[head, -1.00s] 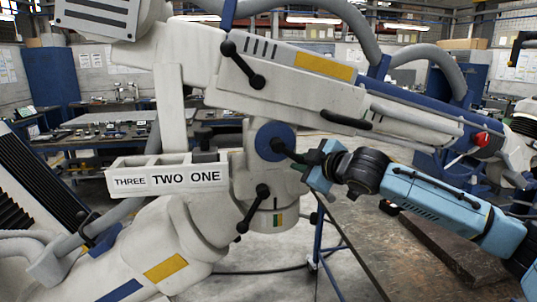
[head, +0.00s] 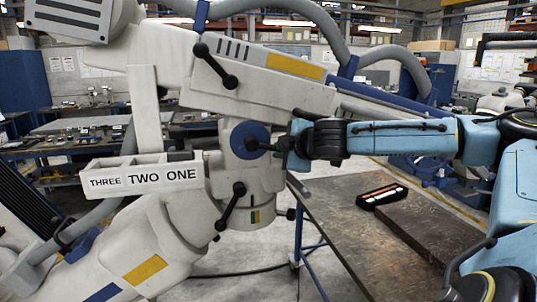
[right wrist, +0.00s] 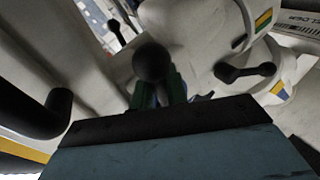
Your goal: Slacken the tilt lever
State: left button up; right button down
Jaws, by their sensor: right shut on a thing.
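The pale microscope arm (head: 285,90) fills the middle of the head view. A black lever (head: 262,146) sticks out from the blue round hub (head: 249,140) at its joint and points right, about level. My right gripper (head: 288,148) is shut on this lever's outer end, coming in from the right. In the right wrist view the lever's dark ball knob (right wrist: 152,62) shows between the green fingers. I cannot read which lever is named tilt. My left gripper is not in view.
Another black lever (head: 215,66) is above the hub and one (head: 230,206) is below it. A tray marked THREE TWO ONE (head: 143,180) sits at left. A dark table (head: 345,230) stands at right with a black case (head: 382,195) on it.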

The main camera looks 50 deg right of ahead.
jog(key=shift+r, duration=0.15)
dwell(0.3)
jog(key=c, duration=1.7)
grip_release()
jog(key=shift+d, duration=0.1)
jog(key=shift+s, duration=0.15)
jog(key=shift+s+r, duration=0.15)
jog(key=shift+s, duration=0.1)
jog(key=b+v, duration=0.2)
jog(key=v, duration=1)
jog(key=shift+s+a, duration=0.25)
jog(key=shift+a, duration=0.05)
